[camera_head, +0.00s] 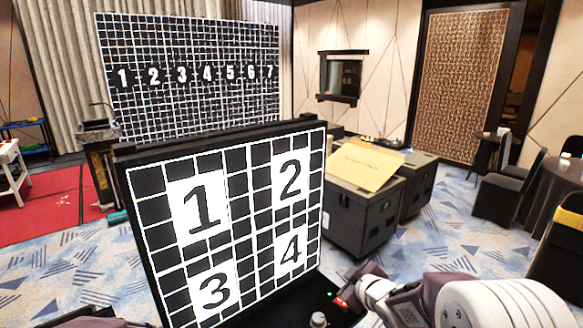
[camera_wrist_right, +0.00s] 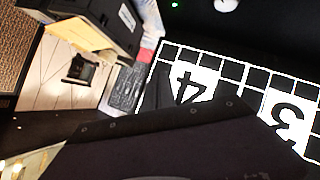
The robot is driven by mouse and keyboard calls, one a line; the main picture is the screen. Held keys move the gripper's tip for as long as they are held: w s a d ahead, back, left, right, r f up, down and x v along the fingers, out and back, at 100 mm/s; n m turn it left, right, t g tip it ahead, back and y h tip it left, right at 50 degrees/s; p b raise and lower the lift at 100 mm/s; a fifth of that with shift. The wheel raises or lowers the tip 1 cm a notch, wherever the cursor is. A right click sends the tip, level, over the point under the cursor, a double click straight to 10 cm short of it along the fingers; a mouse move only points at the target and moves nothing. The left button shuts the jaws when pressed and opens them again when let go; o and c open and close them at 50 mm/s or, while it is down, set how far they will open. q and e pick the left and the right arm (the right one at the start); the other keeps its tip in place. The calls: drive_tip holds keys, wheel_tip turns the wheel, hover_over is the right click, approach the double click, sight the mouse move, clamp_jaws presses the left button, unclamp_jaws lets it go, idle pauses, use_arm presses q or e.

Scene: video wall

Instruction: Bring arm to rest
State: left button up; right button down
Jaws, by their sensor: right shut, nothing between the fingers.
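My right arm (camera_head: 400,302) comes in from the lower right. Its dark gripper (camera_head: 350,287) is shut and empty, beside the lower right corner of the near screen. In the right wrist view a dark part of the gripper (camera_wrist_right: 150,130) spans the lower half, and its fingertips are hard to make out. At the bottom left of the head view a small dark edge shows, possibly my left arm; the left gripper is out of view.
A near screen (camera_head: 240,228) with numbered tiles stands in front, over a dark panel with a pale knob (camera_head: 318,319). A large numbered video wall (camera_head: 190,105) stands behind. Black cases (camera_head: 352,212) stand right of the screen, and chairs (camera_head: 502,196) stand far right. Patterned carpet lies open between.

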drive_tip(key=s+d+f+m+g+h, duration=0.1)
drive_tip(key=s+f+m+g, duration=0.2)
drive_tip(key=s, duration=0.6)
drive_tip(key=s+d+f+m+g+h, duration=0.1)
drive_tip(key=s+f+m+g, duration=0.3)
drive_tip(key=s, duration=0.5)
drive_tip(key=s+d+f+m+g, duration=0.1)
drive_tip(key=s+f+m+g, duration=0.2)
drive_tip(key=s, duration=0.6)
drive_tip(key=shift+f+g+h, duration=0.3)
drive_tip(key=shift+f+h, duration=0.1)
drive_tip(key=shift+f, duration=0.3)
